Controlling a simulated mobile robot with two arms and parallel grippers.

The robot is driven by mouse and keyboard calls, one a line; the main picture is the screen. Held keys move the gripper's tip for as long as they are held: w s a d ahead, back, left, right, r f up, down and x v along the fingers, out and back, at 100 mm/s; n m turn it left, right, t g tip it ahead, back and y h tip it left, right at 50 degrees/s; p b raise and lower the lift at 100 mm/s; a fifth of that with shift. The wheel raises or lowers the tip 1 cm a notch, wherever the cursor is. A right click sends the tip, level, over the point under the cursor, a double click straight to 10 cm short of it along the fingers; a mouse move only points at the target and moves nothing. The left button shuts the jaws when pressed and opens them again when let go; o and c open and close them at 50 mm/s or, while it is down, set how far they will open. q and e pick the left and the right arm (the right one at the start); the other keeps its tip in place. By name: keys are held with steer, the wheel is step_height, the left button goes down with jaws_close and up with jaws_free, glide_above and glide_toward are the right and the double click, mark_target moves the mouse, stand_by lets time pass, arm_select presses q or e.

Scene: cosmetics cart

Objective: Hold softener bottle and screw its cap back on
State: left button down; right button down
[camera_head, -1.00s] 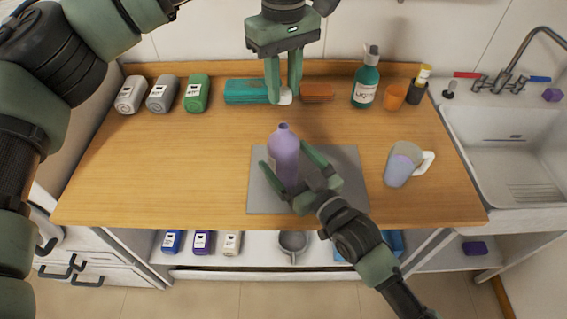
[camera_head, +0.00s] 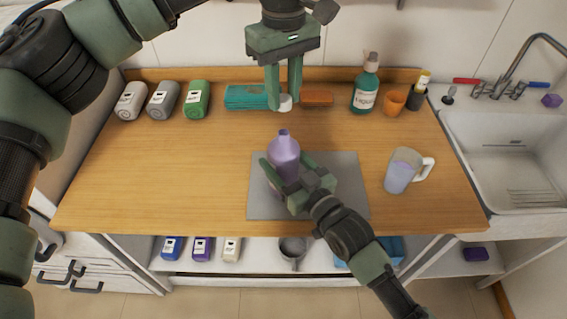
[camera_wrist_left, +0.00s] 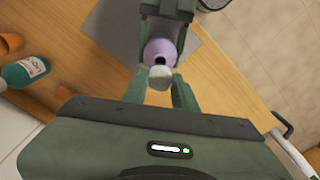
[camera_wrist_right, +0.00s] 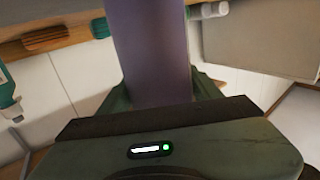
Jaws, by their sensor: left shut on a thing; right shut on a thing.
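The purple softener bottle (camera_head: 284,152) is upright over the grey mat, its neck uncapped. My right gripper (camera_head: 286,180) is shut on its body. The bottle fills the middle of the right wrist view (camera_wrist_right: 152,50), between the fingers. My left gripper (camera_head: 284,97) points down behind the bottle in the head view, shut on the small white cap (camera_head: 286,103). The left wrist view shows the cap (camera_wrist_left: 160,77) between the fingertips and the bottle's dark opening (camera_wrist_left: 161,58) just beyond it. Cap and bottle are apart. Whether the bottle's base touches the mat is hidden.
The grey mat (camera_head: 345,190) lies on the wooden counter (camera_head: 130,180). Several bottles, a teal pump bottle (camera_head: 366,88) and an orange cup (camera_head: 393,102) line the back. The sink (camera_head: 510,170) is at right. The counter's left side is free.

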arm_select(q)
glide_above(283, 132)
steer(key=shift+f, duration=2.5)
steer(key=shift+d+f, duration=0.1)
steer(key=shift+f, duration=0.75)
steer(key=shift+f, duration=0.6)
steer(key=m, duration=0.7)
steer(key=shift+m, duration=0.3)
steer(key=m, duration=0.4)
steer(key=shift+m, duration=0.4)
steer(key=m, duration=0.4)
steer(key=shift+m, duration=0.3)
